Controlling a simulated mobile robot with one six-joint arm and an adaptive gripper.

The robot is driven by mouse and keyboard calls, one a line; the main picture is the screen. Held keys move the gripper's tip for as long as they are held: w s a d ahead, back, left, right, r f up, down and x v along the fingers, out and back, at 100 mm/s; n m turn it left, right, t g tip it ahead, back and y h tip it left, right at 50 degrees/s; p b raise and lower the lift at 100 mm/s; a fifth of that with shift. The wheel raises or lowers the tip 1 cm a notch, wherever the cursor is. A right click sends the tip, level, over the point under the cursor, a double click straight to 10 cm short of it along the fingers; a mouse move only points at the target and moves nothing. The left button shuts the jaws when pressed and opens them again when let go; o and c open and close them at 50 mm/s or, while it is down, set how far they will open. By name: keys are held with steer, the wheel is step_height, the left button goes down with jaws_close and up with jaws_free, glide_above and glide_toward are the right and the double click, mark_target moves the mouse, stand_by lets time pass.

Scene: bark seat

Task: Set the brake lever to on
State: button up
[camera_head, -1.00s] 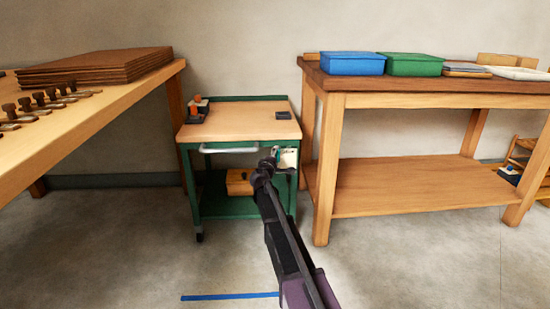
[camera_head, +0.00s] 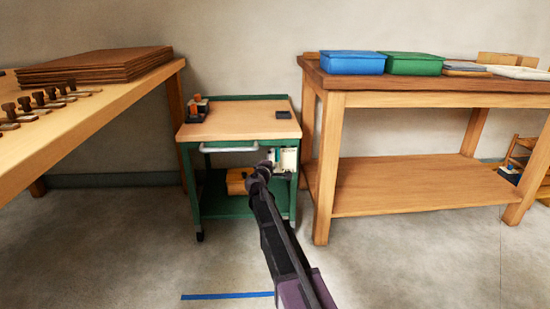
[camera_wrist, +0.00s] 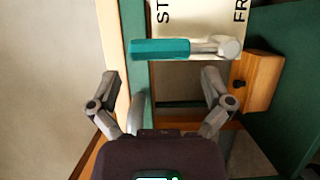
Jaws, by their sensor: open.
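The brake lever has a teal grip (camera_wrist: 160,49) and a grey arm ending in a round pivot at the right. It lies across the wrist view, in front of a cream plate (camera_wrist: 205,18) with partly cut-off lettering, "ST" at the left and "FR" at the right. The plate (camera_head: 288,160) also shows on the front right of the green trolley (camera_head: 243,130) in the head view. My gripper (camera_wrist: 160,78) is open and empty, its fingers apart, with the lever just beyond the fingertips. My gripper (camera_head: 260,172) partly covers this area in the head view.
A wooden box (camera_head: 236,182) sits on the trolley's lower shelf. A bench (camera_head: 110,102) with boards and stamp-like tools stands left. A wooden table (camera_head: 430,98) with blue and green boxes stands close on the right. The floor in front is clear.

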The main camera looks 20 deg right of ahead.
steer(key=v, duration=0.8)
steer(key=shift+a, duration=0.1)
